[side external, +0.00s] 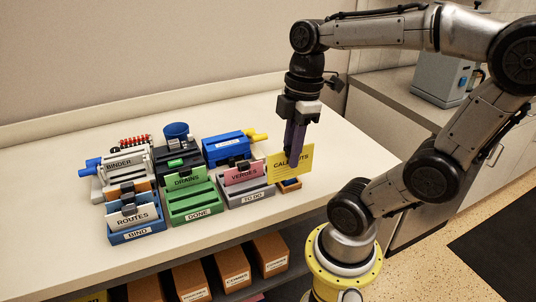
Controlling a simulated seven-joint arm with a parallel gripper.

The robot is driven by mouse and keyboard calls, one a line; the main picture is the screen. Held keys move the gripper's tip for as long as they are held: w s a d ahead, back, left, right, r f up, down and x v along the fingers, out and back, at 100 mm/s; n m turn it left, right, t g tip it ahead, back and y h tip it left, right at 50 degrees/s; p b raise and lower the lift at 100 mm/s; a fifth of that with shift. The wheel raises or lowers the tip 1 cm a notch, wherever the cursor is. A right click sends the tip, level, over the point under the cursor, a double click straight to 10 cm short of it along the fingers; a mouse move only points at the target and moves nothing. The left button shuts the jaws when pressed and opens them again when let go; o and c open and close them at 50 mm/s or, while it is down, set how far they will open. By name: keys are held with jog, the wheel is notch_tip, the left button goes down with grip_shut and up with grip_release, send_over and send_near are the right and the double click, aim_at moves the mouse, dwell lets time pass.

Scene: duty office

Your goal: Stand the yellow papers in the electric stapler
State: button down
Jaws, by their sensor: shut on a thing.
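The yellow papers (275,172), with a partly covered label, are upright in my gripper (294,153), at the right end of the row. My gripper points down and is shut on their top edge. A small orange and dark block shows just below them; I cannot tell whether they touch it. The electric stapler appears to be the dark machine (192,157) with a green part, in the back row behind the green tray, left of the papers. Its slot is not clearly visible.
A white binder (120,164) stands left of the dark machine, a blue machine (226,148) with a yellow handle right of it. The table's right end is clear.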

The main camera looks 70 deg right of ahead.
jog(key=s, duration=0.1)
jog(key=s+r, duration=0.1)
jog(key=shift+s+a+r, duration=0.1)
jog(key=shift+s+a, duration=0.2)
jog(key=w+d+r, duration=0.2)
jog(key=w+r, duration=0.1)
jog(key=w, duration=0.4)
jog(key=w+d+r+m, duration=0.1)
jog(key=w+d+r, duration=0.15)
jog(key=w, duration=0.35)
jog(key=w+d+r, duration=0.2)
jog(key=w+r, duration=0.2)
jog(key=w, duration=0.3)
jog(key=w+d+f, duration=0.1)
jog(key=w+f, duration=0.2)
jog(key=w, duration=0.8)
jog(key=shift+n, duration=0.5)
jog(key=shift+w+a+f, duration=0.15)
jog(key=shift+w+f, duration=0.8)
jog(key=shift+f, duration=1.8)
jog(key=shift+w+a+f, duration=0.2)
jog(key=shift+w+f, duration=0.8)
jog(key=shift+f, duration=1.75)
jog(key=shift+w+a+f, duration=0.15)
jog(key=shift+w+f, duration=0.8)
jog(key=shift+f, duration=1.8)
jog(key=c, duration=0.7)
grip_release()
